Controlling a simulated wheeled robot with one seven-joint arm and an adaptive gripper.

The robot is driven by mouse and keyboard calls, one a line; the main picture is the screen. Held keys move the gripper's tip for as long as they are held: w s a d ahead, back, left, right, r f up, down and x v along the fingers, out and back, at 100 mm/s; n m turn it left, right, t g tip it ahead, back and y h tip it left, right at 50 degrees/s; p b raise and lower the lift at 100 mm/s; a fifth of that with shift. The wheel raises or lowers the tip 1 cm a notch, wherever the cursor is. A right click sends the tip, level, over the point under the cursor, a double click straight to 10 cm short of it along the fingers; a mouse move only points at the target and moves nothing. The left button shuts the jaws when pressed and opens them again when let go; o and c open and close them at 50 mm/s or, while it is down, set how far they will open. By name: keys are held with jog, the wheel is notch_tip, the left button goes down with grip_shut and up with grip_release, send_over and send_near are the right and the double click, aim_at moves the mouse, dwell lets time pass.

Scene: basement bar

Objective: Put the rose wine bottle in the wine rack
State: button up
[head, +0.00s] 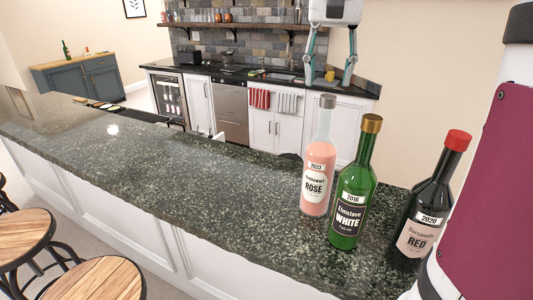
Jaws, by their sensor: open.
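The rose wine bottle (318,165) stands upright on the dark green stone counter (150,160). It has pink wine, a silver cap and a label reading ROSE. My gripper (329,84) is at the top of the head view, open and empty, fingers pointing down. In the picture it shows above the rose bottle's cap, apart from it; the distance in depth is hard to judge. No wine rack can be made out for certain in this view.
A green white-wine bottle (352,195) stands close to the right of the rose bottle. A dark red-wine bottle (430,205) stands further right. Wooden stools (85,282) are at lower left. The counter's left stretch is clear. A back counter (215,72) lies beyond.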

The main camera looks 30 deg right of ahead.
aim_at(327, 112)
notch_tip(327, 112, down, 4)
jog(key=shift+w+r, duration=0.1)
jog(key=shift+r, duration=0.05)
jog(key=shift+s+d+f+p, duration=0.15)
jog(key=shift+f+p, duration=0.25)
jog(key=shift+f, duration=0.9)
jog(key=shift+s+d+f+p, duration=0.1)
jog(key=shift+f+p, duration=0.3)
jog(key=shift+f, duration=0.9)
grip_shut()
jog(key=shift+w+r, duration=0.1)
